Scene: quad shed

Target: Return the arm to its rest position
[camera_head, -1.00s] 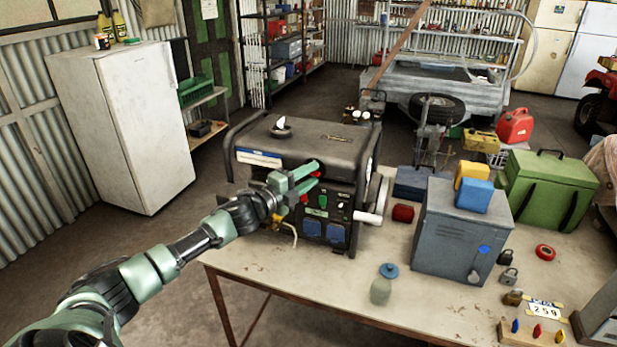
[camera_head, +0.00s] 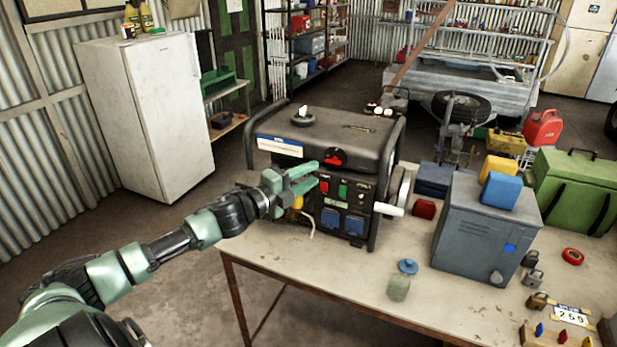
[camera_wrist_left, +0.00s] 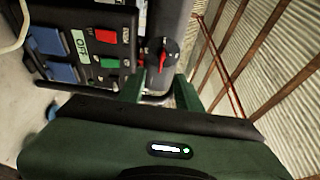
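My left gripper (camera_head: 315,175) is in front of the generator's control panel, its two green fingers apart with nothing between them. The black generator (camera_head: 325,130) stands on the table's left part. Its round dial with a red handle (camera_head: 336,158) is just beyond the fingertips, and a small gap seems to separate them. In the left wrist view the open fingers (camera_wrist_left: 160,90) point towards the dial (camera_wrist_left: 162,56), with red and green switches to the left. My left arm reaches in from the lower left, extended. My right gripper is not in view.
The table (camera_head: 300,268) also bears a grey metal box (camera_head: 480,235), a small jar (camera_head: 399,288), padlocks and a green cooler box (camera_head: 575,185). A white fridge (camera_head: 150,115) stands behind on the left. The floor left of the table is clear.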

